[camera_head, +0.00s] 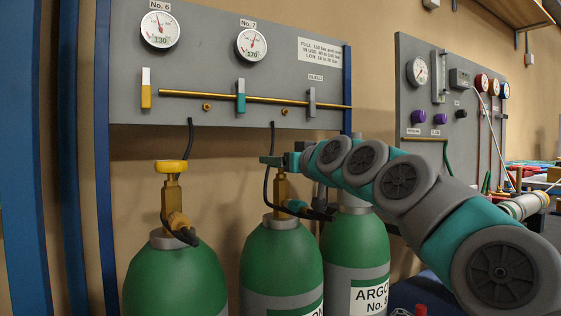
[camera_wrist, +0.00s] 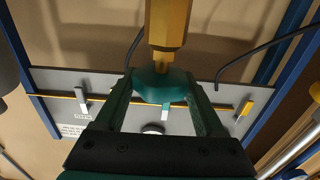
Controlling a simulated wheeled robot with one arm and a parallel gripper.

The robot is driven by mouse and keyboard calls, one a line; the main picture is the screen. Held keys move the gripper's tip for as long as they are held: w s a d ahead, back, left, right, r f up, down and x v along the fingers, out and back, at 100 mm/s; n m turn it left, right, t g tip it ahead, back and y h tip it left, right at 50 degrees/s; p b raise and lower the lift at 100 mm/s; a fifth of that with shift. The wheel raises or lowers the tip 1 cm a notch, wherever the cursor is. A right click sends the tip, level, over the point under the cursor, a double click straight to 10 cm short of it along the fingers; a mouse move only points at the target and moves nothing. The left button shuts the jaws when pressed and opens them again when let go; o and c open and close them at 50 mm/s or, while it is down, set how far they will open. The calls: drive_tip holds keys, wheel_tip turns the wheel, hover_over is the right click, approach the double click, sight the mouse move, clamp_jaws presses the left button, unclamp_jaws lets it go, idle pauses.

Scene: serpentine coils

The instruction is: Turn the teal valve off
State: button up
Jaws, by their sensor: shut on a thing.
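The teal valve is a handwheel (camera_head: 270,160) on the brass stem (camera_head: 280,188) of the middle green cylinder (camera_head: 282,262). In the wrist view the teal handwheel (camera_wrist: 163,86) sits between my two fingers, under the brass stem (camera_wrist: 168,25). My gripper (camera_wrist: 162,82) is shut on the handwheel, one finger on each side of its rim. In the head view my gripper (camera_head: 284,160) reaches it from the right, and the fingers are hard to make out. A teal-and-white lever (camera_head: 241,97) hangs upright on the panel's brass pipe above.
A yellow handwheel (camera_head: 171,166) tops the left cylinder (camera_head: 176,282). A third cylinder (camera_head: 356,248) stands at right, partly behind my arm. The grey gauge panel (camera_head: 205,60) with its brass pipe (camera_head: 200,95) is behind. Black hoses (camera_head: 190,140) run down from it.

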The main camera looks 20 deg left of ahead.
idle(0.3)
drive_tip(key=o, duration=1.3)
drive_tip(key=shift+o, duration=0.2)
drive_tip(key=shift+s, duration=0.1)
drive_tip(key=shift+v, duration=3.85)
